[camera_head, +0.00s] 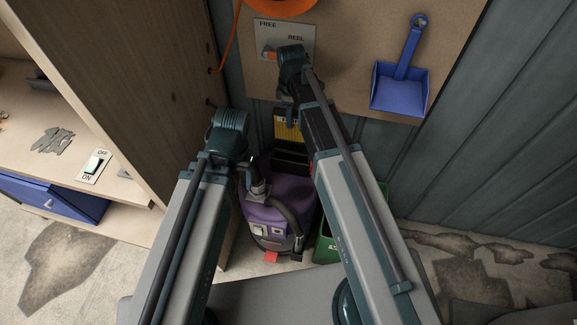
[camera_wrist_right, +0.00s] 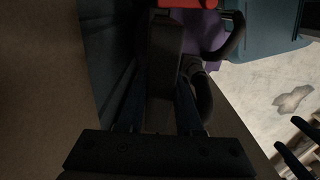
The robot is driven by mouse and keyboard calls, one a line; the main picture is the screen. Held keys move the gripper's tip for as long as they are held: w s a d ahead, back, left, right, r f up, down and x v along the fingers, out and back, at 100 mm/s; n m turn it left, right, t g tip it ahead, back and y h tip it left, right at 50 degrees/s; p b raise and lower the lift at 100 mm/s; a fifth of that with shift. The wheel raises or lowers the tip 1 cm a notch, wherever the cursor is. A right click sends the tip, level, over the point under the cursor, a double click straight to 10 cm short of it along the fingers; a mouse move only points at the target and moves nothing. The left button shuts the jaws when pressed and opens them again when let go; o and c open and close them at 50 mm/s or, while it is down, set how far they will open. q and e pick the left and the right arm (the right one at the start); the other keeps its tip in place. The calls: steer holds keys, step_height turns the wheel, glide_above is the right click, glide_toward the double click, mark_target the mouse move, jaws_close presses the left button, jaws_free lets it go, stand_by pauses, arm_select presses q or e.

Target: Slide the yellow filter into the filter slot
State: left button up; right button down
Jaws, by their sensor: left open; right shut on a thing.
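The yellow filter (camera_head: 285,130) with dark lettering hangs in front of the back wall in the head view. My right gripper (camera_head: 286,112) is shut on its upper edge. In the right wrist view a dark block (camera_wrist_right: 164,45) lies between the right fingers, its yellow face not visible there. A dark slotted frame (camera_head: 290,158) sits just below the filter, above the purple vacuum (camera_head: 279,220); whether the two touch is unclear. My left gripper (camera_head: 248,168) is open, left of the filter near the vacuum's top, partly hidden by its wrist. It also shows in the right wrist view (camera_wrist_right: 297,142).
A wooden cabinet (camera_head: 138,75) stands at left, with an ON/OFF switch (camera_head: 94,167) on its shelf. A blue dustpan (camera_head: 400,87) hangs on the board at right. A green bin (camera_head: 326,243) stands right of the vacuum. An orange cord reel (camera_head: 277,5) is above.

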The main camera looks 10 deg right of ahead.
steer(key=f, duration=0.1)
arm_select(q)
step_height(320, 180, down, 14)
steer(key=b, duration=1.4)
steer(key=shift+w+f, duration=0.25)
steer(key=shift+w, duration=0.2)
arm_select(e)
glide_toward(290, 151)
steer(key=shift+s+a+f, duration=0.2)
steer(key=shift+s+f, duration=0.75)
steer(key=shift+s, duration=0.2)
arm_select(q)
step_height(290, 151, down, 4)
steer(key=b, duration=0.4)
steer(key=shift+f, duration=0.2)
arm_select(e)
step_height(290, 151, down, 4)
steer(key=shift+f, duration=0.2)
steer(key=shift+f+b, duration=0.25)
steer(key=shift+b, duration=0.1)
arm_select(q)
steer(key=shift+f, duration=0.15)
arm_select(e)
steer(key=c, duration=0.6)
jaws_free()
steer(key=shift+r, duration=0.1)
steer(key=shift+r, duration=0.1)
